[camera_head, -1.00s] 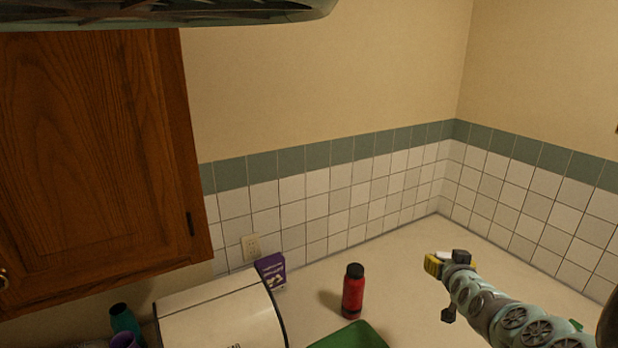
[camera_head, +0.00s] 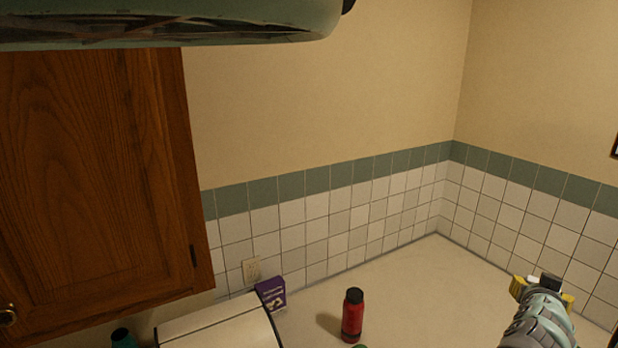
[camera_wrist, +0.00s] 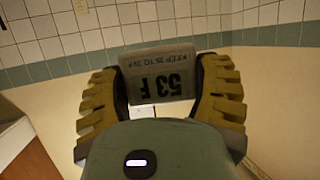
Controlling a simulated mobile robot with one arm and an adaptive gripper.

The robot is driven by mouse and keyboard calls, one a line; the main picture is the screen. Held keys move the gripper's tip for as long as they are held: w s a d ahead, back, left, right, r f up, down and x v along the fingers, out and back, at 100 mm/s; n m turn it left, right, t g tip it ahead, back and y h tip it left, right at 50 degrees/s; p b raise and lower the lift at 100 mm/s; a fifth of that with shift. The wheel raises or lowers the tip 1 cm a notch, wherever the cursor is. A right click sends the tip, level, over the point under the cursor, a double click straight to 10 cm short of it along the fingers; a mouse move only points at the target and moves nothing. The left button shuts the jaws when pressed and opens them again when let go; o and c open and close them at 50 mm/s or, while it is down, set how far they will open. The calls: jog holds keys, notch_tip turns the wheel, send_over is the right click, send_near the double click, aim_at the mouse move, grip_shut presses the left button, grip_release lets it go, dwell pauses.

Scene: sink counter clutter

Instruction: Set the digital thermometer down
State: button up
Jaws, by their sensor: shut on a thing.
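The digital thermometer (camera_wrist: 160,74) is a small grey block whose display reads "53 F", upside down in the wrist view. My gripper (camera_wrist: 160,88) has its yellow ridged fingers on both sides of it and is shut on it. In the head view my gripper (camera_head: 543,288) is at the lower right, over the right part of the counter by the tiled wall. The thermometer is mostly hidden behind my wrist there. I cannot tell its exact height above the counter.
A red bottle (camera_head: 352,316) with a black cap stands on the pale counter (camera_head: 405,275). A purple box (camera_head: 271,292) and a white bread-bin-like container (camera_head: 220,326) are to its left. A teal cup (camera_head: 122,338) shows at the lower left. The counter near the corner is clear.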

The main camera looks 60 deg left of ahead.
jog(key=s+d+r+m+h+p, duration=0.1)
jog(key=s+d+r, duration=0.3)
jog(key=d, duration=0.3)
jog(key=s+d+r+m+h+p, duration=0.1)
jog(key=s+d+r+h+p, duration=0.1)
jog(key=s+d+r, duration=0.3)
jog(key=d+r, duration=0.1)
jog(key=d, duration=0.2)
jog(key=shift+s+d+r+m, duration=0.2)
jog(key=shift+d+r+m, duration=0.1)
jog(key=shift+m, duration=0.1)
